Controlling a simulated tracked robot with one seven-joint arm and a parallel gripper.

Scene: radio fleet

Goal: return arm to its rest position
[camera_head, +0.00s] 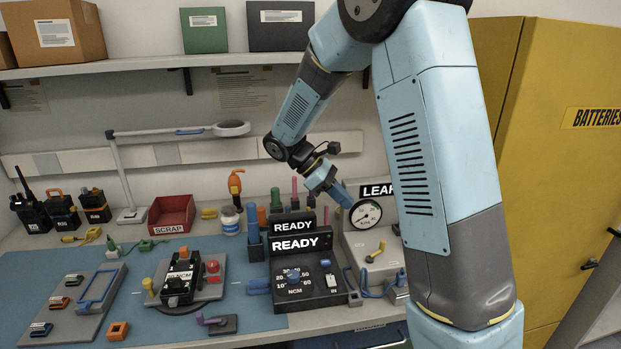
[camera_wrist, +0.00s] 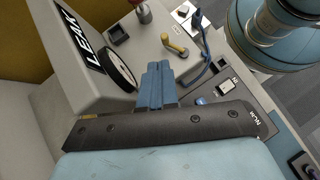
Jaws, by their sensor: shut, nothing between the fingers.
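My gripper (camera_head: 343,197) hangs in the air above the back of the bench, in front of the leak tester (camera_head: 386,263) and to the right of the black READY unit (camera_head: 300,282). Its blue fingers are together with nothing between them. In the wrist view my gripper (camera_wrist: 157,68) also shows shut and empty, with the leak tester (camera_wrist: 165,22) and its round gauge (camera_wrist: 119,68) behind it. My arm is bent, with its upper part high on the right and its forearm reaching left and down. It hides part of the bench's right side.
A black radio (camera_head: 181,275) sits in a grey fixture on the blue mat (camera_head: 240,318). A desk lamp (camera_head: 228,129), red SCRAP bin (camera_head: 172,214) and several radios stand at the back. A shelf (camera_head: 150,66) with boxes runs above. A yellow BATTERIES cabinet (camera_head: 565,180) stands right.

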